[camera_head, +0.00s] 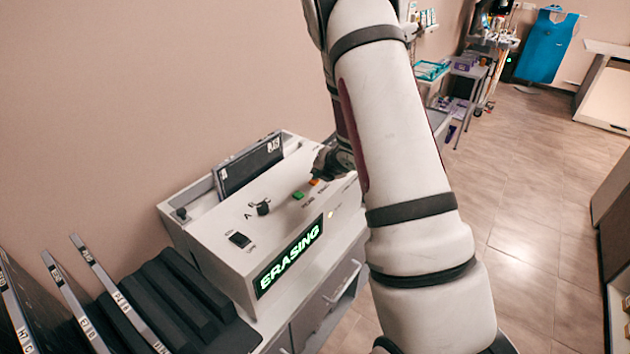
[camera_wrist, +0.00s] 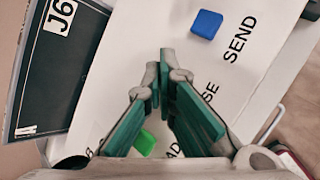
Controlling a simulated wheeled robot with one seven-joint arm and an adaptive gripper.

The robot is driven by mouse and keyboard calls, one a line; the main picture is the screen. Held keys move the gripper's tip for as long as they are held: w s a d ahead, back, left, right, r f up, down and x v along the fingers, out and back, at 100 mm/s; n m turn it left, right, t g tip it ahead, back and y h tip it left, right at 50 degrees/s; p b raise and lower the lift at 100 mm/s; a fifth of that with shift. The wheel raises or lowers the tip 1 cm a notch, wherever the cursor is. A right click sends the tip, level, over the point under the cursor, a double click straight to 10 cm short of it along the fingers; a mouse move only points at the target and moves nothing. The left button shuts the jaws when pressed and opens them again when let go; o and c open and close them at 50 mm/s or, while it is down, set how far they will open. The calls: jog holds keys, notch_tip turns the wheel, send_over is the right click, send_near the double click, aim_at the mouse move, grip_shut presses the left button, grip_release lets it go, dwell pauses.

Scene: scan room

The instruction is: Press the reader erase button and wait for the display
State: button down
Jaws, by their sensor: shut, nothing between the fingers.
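The reader (camera_head: 215,230) is a pale box with a sloped top. Its front display (camera_head: 290,257) is lit with green letters reading ERASING. On the top are a green button (camera_head: 298,195) and an orange button (camera_head: 315,182). The wrist view shows the green button (camera_wrist: 145,142) and a blue button (camera_wrist: 206,24) beside the label SEND. My gripper (camera_head: 325,168) is shut and empty over the button row; its green-padded fingers (camera_wrist: 163,68) cover the spot beside the partly hidden label ending in SE. I cannot tell whether the fingertips touch a button.
A dark cassette (camera_head: 250,165) marked J6 stands in the slot behind the reader's panel. A black knob (camera_head: 262,207) and a switch (camera_head: 239,240) sit left of the buttons. Racked cassettes (camera_head: 120,300) stand at lower left. Open floor (camera_head: 530,190) lies to the right.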

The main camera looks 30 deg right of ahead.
aim_at(317, 181)
jog(key=shift+r, duration=0.55)
jog(key=shift+s+r+p, duration=0.1)
jog(key=shift+r+p, duration=1.35)
jog(key=shift+r, duration=1.05)
